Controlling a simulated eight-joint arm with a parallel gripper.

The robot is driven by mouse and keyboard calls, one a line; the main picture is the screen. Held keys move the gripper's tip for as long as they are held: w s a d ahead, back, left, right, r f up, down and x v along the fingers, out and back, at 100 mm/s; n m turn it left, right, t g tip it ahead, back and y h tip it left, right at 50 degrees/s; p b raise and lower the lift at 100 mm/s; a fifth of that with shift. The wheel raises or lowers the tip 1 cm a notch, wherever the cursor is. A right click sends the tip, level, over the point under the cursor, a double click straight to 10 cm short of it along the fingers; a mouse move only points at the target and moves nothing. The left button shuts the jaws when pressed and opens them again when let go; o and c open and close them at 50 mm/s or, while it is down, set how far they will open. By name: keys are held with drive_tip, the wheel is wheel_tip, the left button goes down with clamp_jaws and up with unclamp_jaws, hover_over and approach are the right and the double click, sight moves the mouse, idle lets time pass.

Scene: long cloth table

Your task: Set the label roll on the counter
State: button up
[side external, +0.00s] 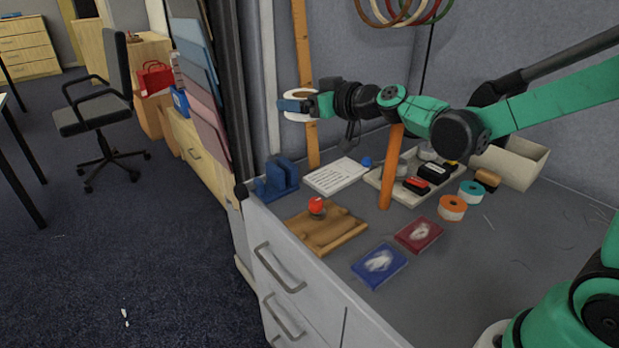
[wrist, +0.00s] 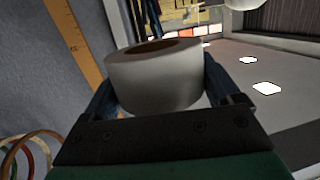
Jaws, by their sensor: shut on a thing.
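The label roll (wrist: 152,85) is a white roll with a brown core. My gripper (wrist: 160,92) is shut on it, with one dark finger on each side in the wrist view. In the side external view my gripper (side external: 300,105) holds the roll (side external: 299,92) high in the air, near the back left end of the counter; its dark blue finger covers part of the roll. The counter (side external: 480,285) is a grey top over white drawers, well below the roll.
A blue holder (side external: 277,178), a white printed card (side external: 336,176), a wooden board (side external: 327,228) with a red ball, blue and red packets (side external: 379,265), tape rolls (side external: 452,207) and a tray (side external: 380,183) occupy the counter. An orange post (side external: 391,170) stands upright. The front right is mostly clear.

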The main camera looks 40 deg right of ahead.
drive_tip(key=w+r+n+g+y, duration=0.1)
drive_tip(key=w+r+n+y, duration=0.1)
drive_tip(key=w+r, duration=0.3)
drive_tip(key=w+y, duration=0.1)
drive_tip(key=w, duration=0.1)
drive_tip(key=shift+w+d+n, duration=0.15)
drive_tip(key=shift+w+n, duration=0.2)
drive_tip(key=shift+n, duration=0.05)
drive_tip(key=shift+f, duration=0.1)
wheel_tip(320, 180, down, 20)
drive_tip(key=shift+r, duration=0.25)
drive_tip(key=shift+f, duration=0.15)
drive_tip(key=o, duration=1.1)
